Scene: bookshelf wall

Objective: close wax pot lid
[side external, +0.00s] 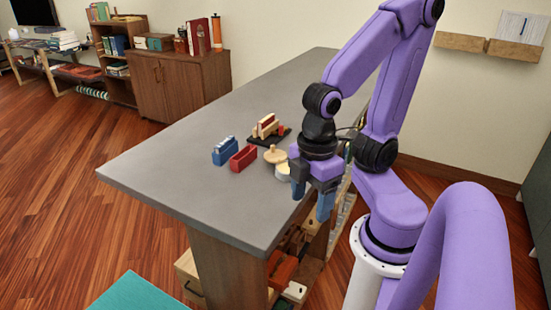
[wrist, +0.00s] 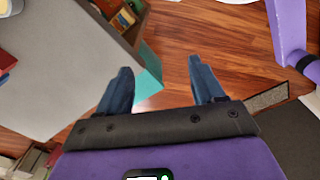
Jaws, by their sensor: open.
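The wax pot (side external: 283,174) is a small cream pot near the right edge of the grey table. A round wooden lid with a knob (side external: 274,156) shows just behind and left of it; I cannot tell whether it touches the pot. My gripper (side external: 311,199) has dark blue fingers, open and empty. It hangs close to the right of the pot, by the table's edge, and partly overlaps the pot in the side view. In the wrist view my gripper (wrist: 160,68) points at the floor past the table edge, with nothing between the fingers.
A blue box (side external: 225,151), a red box (side external: 243,158) and a dark stand with a red and wooden piece (side external: 267,129) are left of and behind the pot. The grey table top (side external: 190,185) is clear in front. Shelves with several items (side external: 284,270) are below it.

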